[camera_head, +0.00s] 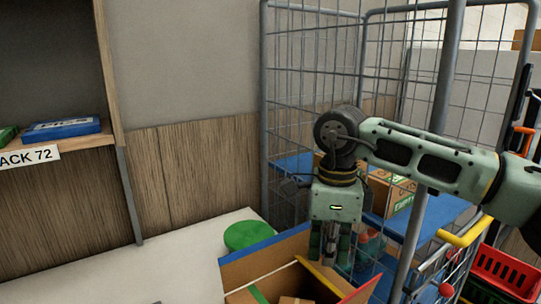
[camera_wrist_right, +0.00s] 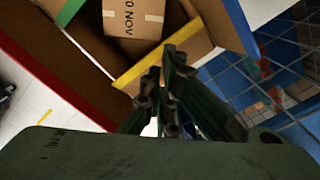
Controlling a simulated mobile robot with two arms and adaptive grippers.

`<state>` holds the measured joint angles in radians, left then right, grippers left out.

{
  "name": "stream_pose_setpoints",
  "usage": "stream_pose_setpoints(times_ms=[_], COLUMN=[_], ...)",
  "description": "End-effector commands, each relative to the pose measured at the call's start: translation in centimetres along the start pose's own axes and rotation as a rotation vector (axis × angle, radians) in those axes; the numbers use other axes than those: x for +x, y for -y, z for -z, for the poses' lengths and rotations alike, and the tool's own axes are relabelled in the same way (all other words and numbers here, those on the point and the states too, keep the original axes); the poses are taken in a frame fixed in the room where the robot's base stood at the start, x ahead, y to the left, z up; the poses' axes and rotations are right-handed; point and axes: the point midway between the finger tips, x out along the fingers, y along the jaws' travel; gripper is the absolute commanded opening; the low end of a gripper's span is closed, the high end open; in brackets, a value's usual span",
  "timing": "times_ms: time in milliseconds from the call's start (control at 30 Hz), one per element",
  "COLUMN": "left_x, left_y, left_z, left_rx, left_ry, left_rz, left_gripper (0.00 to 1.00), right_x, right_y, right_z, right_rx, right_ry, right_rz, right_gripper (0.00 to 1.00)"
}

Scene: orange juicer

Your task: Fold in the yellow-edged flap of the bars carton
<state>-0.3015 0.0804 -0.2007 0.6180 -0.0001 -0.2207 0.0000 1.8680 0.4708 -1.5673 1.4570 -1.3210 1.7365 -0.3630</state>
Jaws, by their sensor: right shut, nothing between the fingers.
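The open bars carton (camera_head: 262,268) stands at the bottom of the head view. Its yellow-edged flap (camera_head: 319,276) is on the right side, with the yellow edge towards the opening; its exact tilt is hard to tell. In the wrist view the yellow edge (camera_wrist_right: 147,66) crosses beside my fingertips. My right gripper (camera_head: 330,262) points down at the outer side of this flap. Its fingers (camera_wrist_right: 172,62) are shut and empty, and overlap the flap in the picture; I cannot tell whether they touch it. Brown boxes (camera_wrist_right: 134,20) lie inside the carton. My left gripper is not in view.
Blue-edged, green-edged and red-edged flaps (camera_wrist_right: 55,80) are on the carton's other sides. A green round object (camera_head: 248,235) lies behind the carton on the white surface (camera_head: 150,265). A red crate (camera_head: 505,272) is at right.

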Motion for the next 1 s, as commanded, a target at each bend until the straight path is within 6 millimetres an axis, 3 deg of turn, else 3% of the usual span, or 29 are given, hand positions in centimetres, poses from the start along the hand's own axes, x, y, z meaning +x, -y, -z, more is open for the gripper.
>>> stream_pose_setpoints(times_ms=[567, 1000], left_x=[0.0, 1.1], left_y=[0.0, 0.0], left_z=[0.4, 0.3], left_rx=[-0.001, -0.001], left_ry=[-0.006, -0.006], left_rz=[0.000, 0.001], left_gripper=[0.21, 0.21], right_x=[0.0, 1.6], right_y=[0.0, 0.0], right_z=[0.0, 0.0], right_rx=[0.000, -0.001], right_ry=[0.000, 0.000], right_rz=[0.000, 0.000], right_gripper=[0.00, 0.00])
